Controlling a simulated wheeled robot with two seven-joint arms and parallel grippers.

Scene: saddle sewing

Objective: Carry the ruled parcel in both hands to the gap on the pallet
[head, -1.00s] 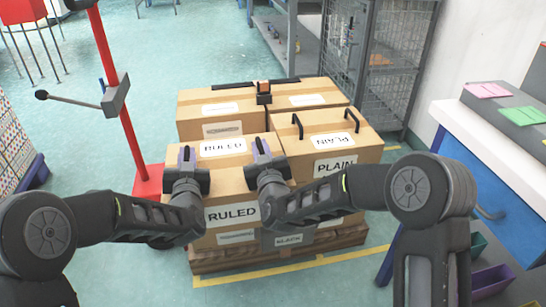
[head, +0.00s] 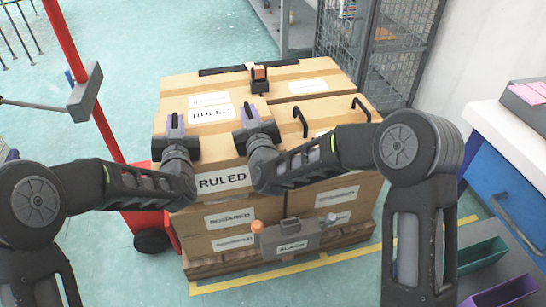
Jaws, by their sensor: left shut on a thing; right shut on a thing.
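The ruled parcel (head: 214,135) is a cardboard box with RULED labels on its top and front. It is at the near left of the stack's top layer. My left gripper (head: 175,122) is shut on its left part, and my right gripper (head: 253,112) is shut on its right part. The gripped places are hidden by the jaws. The wooden pallet (head: 230,264) shows under the stack. The parcel looks level, close beside the box with two black handles (head: 320,120). I cannot tell whether it rests on the boxes below.
Boxes with SQUARED labels (head: 229,219) form the lower front. A grey holder (head: 291,240) with an orange knob is at the stack's front. A red post (head: 88,90) stands left, a wire cage (head: 400,45) behind right, and a blue-fronted bench (head: 505,165) at right.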

